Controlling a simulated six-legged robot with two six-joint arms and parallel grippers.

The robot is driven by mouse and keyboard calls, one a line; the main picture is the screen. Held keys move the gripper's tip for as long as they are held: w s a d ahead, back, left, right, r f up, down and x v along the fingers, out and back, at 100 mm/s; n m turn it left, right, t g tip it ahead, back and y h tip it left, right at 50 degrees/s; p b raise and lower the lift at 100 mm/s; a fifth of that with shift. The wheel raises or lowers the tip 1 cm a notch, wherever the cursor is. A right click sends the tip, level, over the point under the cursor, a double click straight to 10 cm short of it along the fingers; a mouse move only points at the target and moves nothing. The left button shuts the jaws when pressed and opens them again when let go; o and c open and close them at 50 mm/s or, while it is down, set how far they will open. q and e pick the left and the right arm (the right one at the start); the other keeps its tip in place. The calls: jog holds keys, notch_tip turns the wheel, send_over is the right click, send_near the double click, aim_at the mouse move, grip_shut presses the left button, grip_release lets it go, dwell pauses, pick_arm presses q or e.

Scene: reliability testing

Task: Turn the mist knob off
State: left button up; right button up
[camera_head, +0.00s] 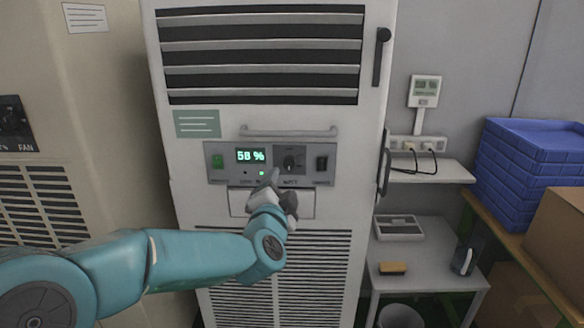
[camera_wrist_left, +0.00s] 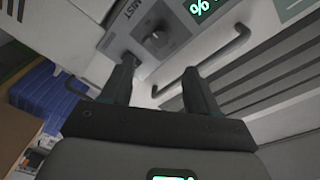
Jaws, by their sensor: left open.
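The mist knob (camera_head: 290,162) is a dark round knob on the grey control panel (camera_head: 216,174) of the tall white cabinet. In the left wrist view the knob (camera_wrist_left: 156,40) sits beside the label MIST (camera_wrist_left: 133,10). Its pointer setting is too small to read surely. My left gripper (camera_head: 279,186) is in front of the panel, just below the knob in the head view. In the left wrist view the gripper (camera_wrist_left: 160,66) is open and empty, with the knob ahead of and between its fingers, apart from them. My right gripper is not in view.
The panel has a lit green percent display (camera_head: 251,156), a green light (camera_head: 262,173) and a black rocker switch (camera_head: 321,163). A bar handle (camera_head: 290,132) runs above the panel. At right are a shelf (camera_head: 432,171), a small table (camera_head: 422,262) and blue crates (camera_head: 510,190).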

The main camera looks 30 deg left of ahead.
aim_at(289, 164)
pick_arm(q)
jog(key=p+x, duration=0.1)
jog(key=x, duration=0.9)
jog(key=shift+w+a, duration=0.3)
jog(key=shift+w, duration=0.1)
jog(key=shift+d, duration=0.1)
jog(key=shift+c, duration=0.6)
jog(key=c, duration=0.9)
